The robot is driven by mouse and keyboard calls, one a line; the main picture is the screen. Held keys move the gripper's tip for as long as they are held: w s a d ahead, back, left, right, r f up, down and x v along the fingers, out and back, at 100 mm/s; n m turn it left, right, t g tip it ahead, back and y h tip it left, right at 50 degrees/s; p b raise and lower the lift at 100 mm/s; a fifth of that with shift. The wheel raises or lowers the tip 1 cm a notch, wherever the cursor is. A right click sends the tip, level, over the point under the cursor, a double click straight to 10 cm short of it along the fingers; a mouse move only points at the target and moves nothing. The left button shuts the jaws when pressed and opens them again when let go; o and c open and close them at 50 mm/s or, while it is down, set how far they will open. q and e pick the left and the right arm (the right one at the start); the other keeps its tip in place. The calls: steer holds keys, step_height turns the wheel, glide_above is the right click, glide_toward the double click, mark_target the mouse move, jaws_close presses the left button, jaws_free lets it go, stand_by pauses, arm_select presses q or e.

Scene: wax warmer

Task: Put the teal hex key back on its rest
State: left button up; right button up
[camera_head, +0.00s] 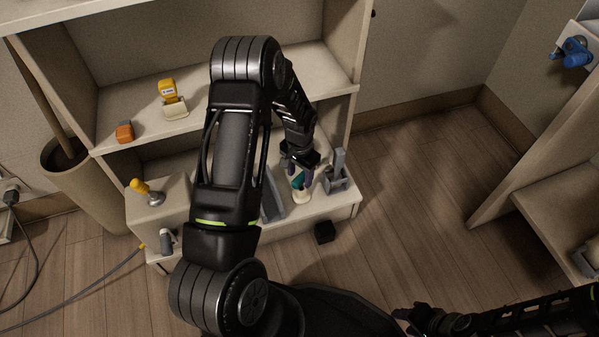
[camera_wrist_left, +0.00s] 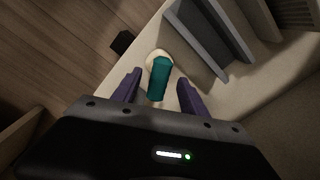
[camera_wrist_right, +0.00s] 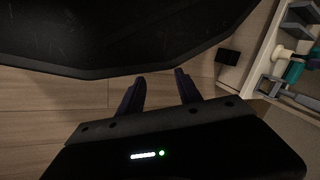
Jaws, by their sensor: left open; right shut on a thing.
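The teal hex key (camera_wrist_left: 159,80) shows as a teal handle over a round cream rest (camera_wrist_left: 153,57) on the low shelf. In the head view the teal piece (camera_head: 297,182) stands at the cream rest (camera_head: 302,196); whether it is fully seated I cannot tell. My left gripper (camera_wrist_left: 157,88) is open, with one purple finger on each side of the teal handle and a gap to each. It also shows in the head view (camera_head: 298,172). My right gripper (camera_wrist_right: 160,88) is far from the shelf, over the floor. Its fingers stand apart, with no held thing visible between them.
Beside the rest, a grey slotted holder (camera_head: 271,195) and a grey stand (camera_head: 338,175) stand on the shelf. A black block (camera_head: 325,232) lies on the floor in front. A yellow-handled piece (camera_head: 146,191) is at the left. The floor to the right is clear.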

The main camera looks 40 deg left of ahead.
arm_select(q)
step_height(320, 180, up, 7)
steer(key=p, duration=0.3)
steer(key=shift+f, duration=0.1)
steer(key=shift+r, duration=0.4)
arm_select(e)
steer(key=shift+w+d+r, duration=0.2)
steer(key=shift+w+r, duration=0.15)
steer(key=shift+r, duration=0.1)
arm_select(q)
steer(key=shift+p, duration=0.3)
arm_select(e)
steer(key=shift+r, duration=0.1)
